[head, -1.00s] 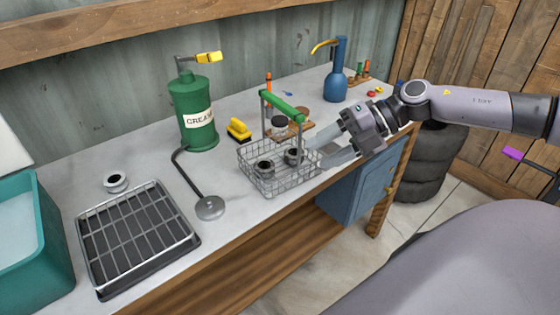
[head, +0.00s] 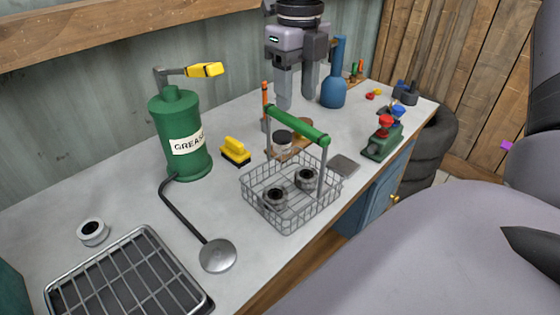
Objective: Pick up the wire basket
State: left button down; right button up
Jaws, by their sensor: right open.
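The wire basket (head: 292,214) stands on the grey worktop. It has a green grip bar (head: 297,124) on two upright posts, and two dark ring-shaped parts (head: 306,179) lie inside it. My right gripper (head: 297,100) points downward, open, with nothing between its two grey fingers. In the picture it is above the green bar and appears apart from it; the exact depth gap is hard to tell. My left gripper is out of view.
A green grease pump (head: 181,135) and yellow brush (head: 235,150) are left of the basket. A jar (head: 283,143) is behind it. A blue bottle (head: 334,92) and green-and-red device (head: 382,138) are to the right. A wire rack (head: 130,280) lies front left.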

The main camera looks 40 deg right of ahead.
aim_at(294, 119)
jog(key=shift+s+a+f+p, duration=0.15)
jog(key=shift+f+p, duration=0.1)
jog(key=shift+f, duration=1.5)
jog(key=shift+s+a+f+p, duration=0.1)
jog(key=shift+a+f+p, duration=0.1)
jog(key=shift+f, duration=1.5)
jog(key=shift+w, duration=0.1)
grip_shut()
